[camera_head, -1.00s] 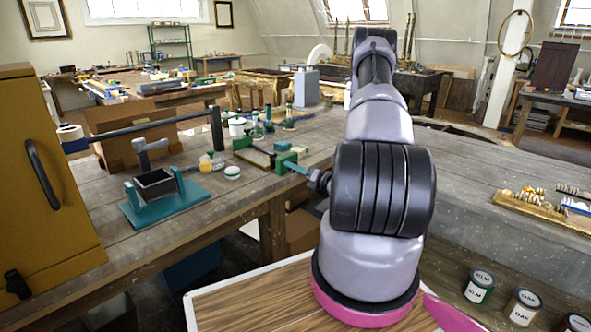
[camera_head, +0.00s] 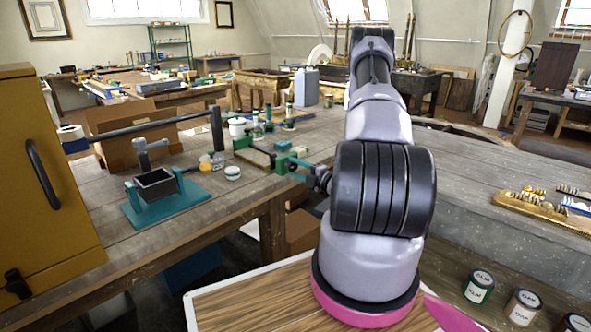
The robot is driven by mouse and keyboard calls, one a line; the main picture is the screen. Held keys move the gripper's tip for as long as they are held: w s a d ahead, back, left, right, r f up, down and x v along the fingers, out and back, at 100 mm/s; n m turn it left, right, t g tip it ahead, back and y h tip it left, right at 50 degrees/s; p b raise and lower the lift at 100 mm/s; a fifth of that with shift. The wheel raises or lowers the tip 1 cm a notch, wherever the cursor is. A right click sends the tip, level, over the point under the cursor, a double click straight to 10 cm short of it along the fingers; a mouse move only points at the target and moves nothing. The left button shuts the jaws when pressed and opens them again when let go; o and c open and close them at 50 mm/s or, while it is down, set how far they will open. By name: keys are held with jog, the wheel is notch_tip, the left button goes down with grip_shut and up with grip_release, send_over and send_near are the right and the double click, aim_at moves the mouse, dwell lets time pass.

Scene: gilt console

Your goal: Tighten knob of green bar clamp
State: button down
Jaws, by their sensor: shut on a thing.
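The green bar clamp (camera_head: 283,161) is at the table's near edge, left of my arm. Its green blocks show at the end of a framed panel. The two fingers show one above the other.
A teal-based vise (camera_head: 165,205) and small jars (camera_head: 232,173) stand left on the wooden table (camera_head: 225,205). A yellow cabinet (camera_head: 40,180) is at far left. A gilt piece (camera_head: 530,207) lies at right. Paint cans (camera_head: 479,287) stand low right.

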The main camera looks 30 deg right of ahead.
jog(key=m, duration=0.6)
jog(key=shift+s+d+f+m, duration=0.1)
jog(key=shift+s+m, duration=0.05)
jog(key=shift+m, duration=0.15)
jog(key=m, duration=1.2)
jog(key=shift+m, duration=0.3)
jog(key=m, duration=0.5)
jog(key=shift+m, duration=0.4)
jog(key=shift+d, duration=0.1)
jog(key=shift+c, duration=1.5)
grip_release()
jog(key=v, duration=1)
jog(key=shift+s, duration=0.3)
